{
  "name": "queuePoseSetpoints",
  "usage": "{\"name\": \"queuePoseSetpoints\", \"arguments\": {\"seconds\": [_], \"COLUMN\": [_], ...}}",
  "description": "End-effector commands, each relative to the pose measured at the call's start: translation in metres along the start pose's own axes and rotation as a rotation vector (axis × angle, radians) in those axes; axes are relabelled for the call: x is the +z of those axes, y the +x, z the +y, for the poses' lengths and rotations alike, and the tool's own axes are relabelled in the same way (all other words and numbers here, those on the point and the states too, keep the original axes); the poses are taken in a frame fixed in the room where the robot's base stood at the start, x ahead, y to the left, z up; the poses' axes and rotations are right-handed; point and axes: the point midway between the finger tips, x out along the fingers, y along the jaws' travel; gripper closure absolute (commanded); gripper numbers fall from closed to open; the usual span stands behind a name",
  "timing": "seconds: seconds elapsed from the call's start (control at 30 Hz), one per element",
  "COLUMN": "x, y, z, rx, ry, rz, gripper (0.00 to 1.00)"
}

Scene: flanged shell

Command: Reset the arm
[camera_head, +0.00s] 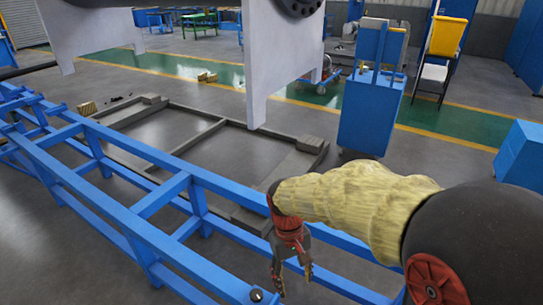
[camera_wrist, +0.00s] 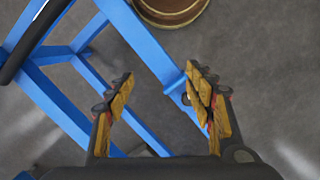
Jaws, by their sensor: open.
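My gripper (camera_head: 292,272) hangs down at the end of my arm, at the lower middle of the head view, over or beside the blue frame's near rail. In the wrist view, my gripper (camera_wrist: 160,90) shows its two yellow-padded fingers spread apart with nothing between them. Parts of the blue frame and bare grey floor show behind the fingers. My arm reaches in from the right with a yellowish cover on its forearm.
The blue rail frame (camera_head: 170,190) runs diagonally across the left and front. A large white flanged structure (camera_head: 283,55) stands behind it. A blue cabinet (camera_head: 372,105) stands behind to the right. A brown round object (camera_wrist: 170,10) lies at the wrist view's top.

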Motion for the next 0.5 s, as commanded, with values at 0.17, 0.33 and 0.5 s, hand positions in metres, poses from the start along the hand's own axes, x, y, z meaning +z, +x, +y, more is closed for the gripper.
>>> {"name": "queuePoseSetpoints", "arguments": {"seconds": [0.17,0.33,0.5], "x": [0.033,0.065,0.097], "y": [-0.025,-0.043,-0.057], "z": [0.015,0.027,0.037], "rx": [-0.017,-0.028,-0.033], "ry": [0.067,0.127,0.185], "rz": [0.115,0.215,0.312], "gripper": [0.46,0.46,0.46]}}
